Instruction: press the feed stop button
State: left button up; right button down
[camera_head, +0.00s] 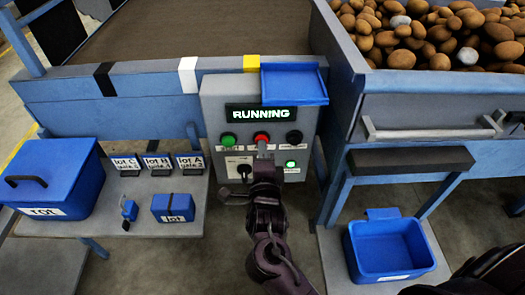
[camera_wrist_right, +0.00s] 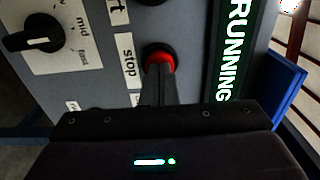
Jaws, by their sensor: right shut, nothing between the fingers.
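The feed stop button is a red round button (camera_head: 261,137) on the grey control panel (camera_head: 212,107), between a green button (camera_head: 228,139) and a black knob (camera_head: 294,137). The panel display (camera_head: 261,113) reads RUNNING in green. In the right wrist view the red button (camera_wrist_right: 158,57) sits beside a label (camera_wrist_right: 129,60) reading "stop". My right gripper (camera_head: 262,148) is shut and empty, its fingertips right at the red button's lower side. In the wrist view its fingers (camera_wrist_right: 156,75) overlap part of the button; I cannot tell whether they touch it. My left gripper is not in view.
A lit green indicator (camera_head: 291,164) and a selector knob (camera_head: 244,170) sit lower on the panel. A blue tray (camera_head: 294,85) juts out at the panel's top right. A blue lidded box (camera_head: 62,183) stands left; a blue bin (camera_head: 387,277) stands lower right.

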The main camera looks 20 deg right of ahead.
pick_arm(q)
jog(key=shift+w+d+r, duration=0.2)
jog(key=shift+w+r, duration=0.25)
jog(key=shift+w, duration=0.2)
pick_arm(e)
jog(key=v, duration=0.7)
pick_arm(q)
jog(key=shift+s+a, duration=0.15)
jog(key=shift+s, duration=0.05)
pick_arm(e)
jog(key=shift+r, duration=0.1)
